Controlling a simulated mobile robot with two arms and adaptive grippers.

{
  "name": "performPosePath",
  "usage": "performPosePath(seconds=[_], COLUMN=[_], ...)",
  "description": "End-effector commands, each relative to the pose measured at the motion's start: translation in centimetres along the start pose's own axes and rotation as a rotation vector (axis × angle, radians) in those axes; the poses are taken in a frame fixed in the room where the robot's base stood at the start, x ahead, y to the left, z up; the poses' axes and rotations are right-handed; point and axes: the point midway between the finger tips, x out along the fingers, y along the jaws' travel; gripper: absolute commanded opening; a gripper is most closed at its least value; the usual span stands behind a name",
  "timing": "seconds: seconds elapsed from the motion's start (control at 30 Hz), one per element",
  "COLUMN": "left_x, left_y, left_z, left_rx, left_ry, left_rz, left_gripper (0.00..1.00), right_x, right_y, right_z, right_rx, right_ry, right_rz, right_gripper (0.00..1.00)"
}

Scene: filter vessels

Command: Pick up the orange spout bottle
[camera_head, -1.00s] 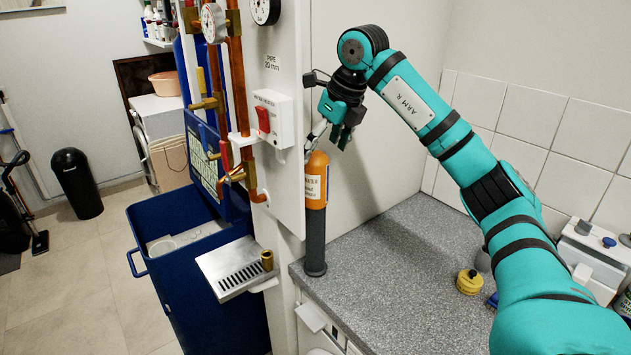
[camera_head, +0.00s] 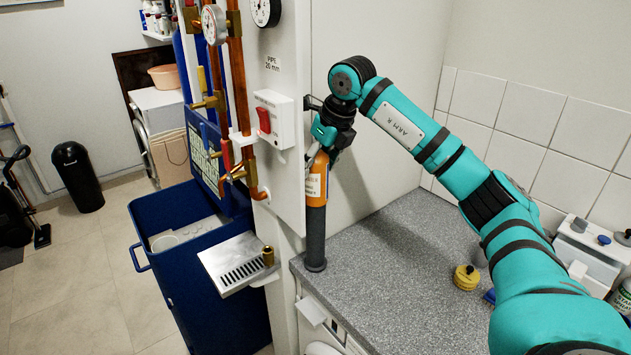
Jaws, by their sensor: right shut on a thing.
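The orange spout bottle (camera_head: 316,186) stands upright on the grey counter, close to the white panel's edge. It has an orange upper part with a pale label and a dark grey lower part. My right gripper (camera_head: 324,150) is at the bottle's top, shut on its upper end. My left gripper is not in view.
The white panel with copper pipes and a red switch (camera_head: 264,121) stands just left of the bottle. A metal drip tray (camera_head: 236,262) juts out below it.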

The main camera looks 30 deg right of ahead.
Motion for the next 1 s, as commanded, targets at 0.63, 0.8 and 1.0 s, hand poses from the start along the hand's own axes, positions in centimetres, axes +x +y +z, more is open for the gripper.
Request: performPosePath(seconds=[0.63, 0.8, 1.0], left_x=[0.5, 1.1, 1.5], left_y=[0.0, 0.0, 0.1], left_z=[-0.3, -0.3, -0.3], left_rx=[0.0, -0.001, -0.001], left_ry=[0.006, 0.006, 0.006], left_rz=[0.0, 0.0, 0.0], left_gripper=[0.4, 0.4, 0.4], right_x=[-1.9, -5.1, -10.1], right_y=[0.0, 0.0, 0.1], right_z=[0.9, 2.2, 4.3], right_rx=[0.0, -0.001, -0.001], right_ry=[-0.008, -0.011, -0.01], right_rz=[-0.001, 0.0, 0.0], right_gripper=[0.24, 0.24, 0.24])
